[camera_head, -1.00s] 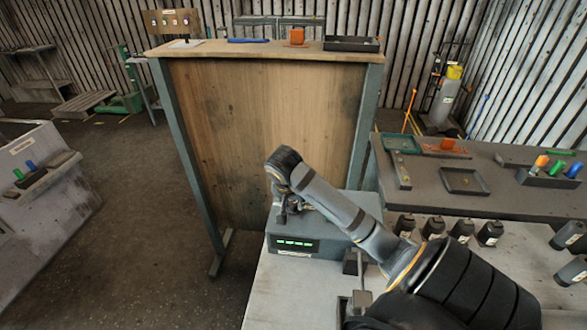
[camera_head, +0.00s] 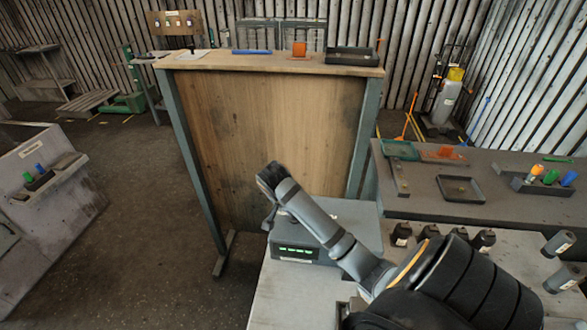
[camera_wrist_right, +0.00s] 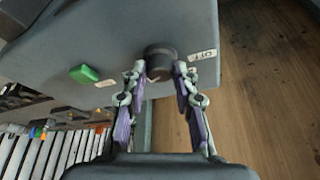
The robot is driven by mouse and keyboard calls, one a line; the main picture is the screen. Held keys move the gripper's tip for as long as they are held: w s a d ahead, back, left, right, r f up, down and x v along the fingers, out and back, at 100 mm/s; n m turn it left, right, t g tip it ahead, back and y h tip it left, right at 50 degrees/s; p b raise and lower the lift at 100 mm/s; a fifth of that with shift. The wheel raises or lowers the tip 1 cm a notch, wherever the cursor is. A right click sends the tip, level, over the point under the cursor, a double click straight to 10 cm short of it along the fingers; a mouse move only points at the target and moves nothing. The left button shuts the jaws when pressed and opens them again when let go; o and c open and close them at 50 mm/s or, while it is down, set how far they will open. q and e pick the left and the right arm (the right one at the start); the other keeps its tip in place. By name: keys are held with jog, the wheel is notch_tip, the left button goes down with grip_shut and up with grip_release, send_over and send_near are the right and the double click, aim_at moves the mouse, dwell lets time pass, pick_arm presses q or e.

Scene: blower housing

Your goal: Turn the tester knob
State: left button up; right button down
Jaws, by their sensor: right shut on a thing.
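The tester is a grey box with a green lit display (camera_head: 296,251), on the pale bench in the head view. Its grey casing (camera_wrist_right: 110,40) fills the top of the right wrist view. The dark round knob (camera_wrist_right: 160,61) is on the tester's face, beside a small white label (camera_wrist_right: 203,55). My right gripper (camera_wrist_right: 160,72) has one finger on each side of the knob and is shut on it. In the head view my right gripper (camera_head: 270,216) is at the tester's left end, and the knob is hidden there. My left gripper is not in view.
A green button (camera_wrist_right: 84,74) is on the same tester face. A tall wooden-panelled bench (camera_head: 270,140) stands behind the tester. Several dark bottles (camera_head: 402,232) and a dark tray (camera_head: 461,188) are to the right. Open floor (camera_head: 140,240) lies to the left.

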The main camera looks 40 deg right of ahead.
jog(key=c, duration=1)
grip_release()
jog(key=shift+c, duration=0.2)
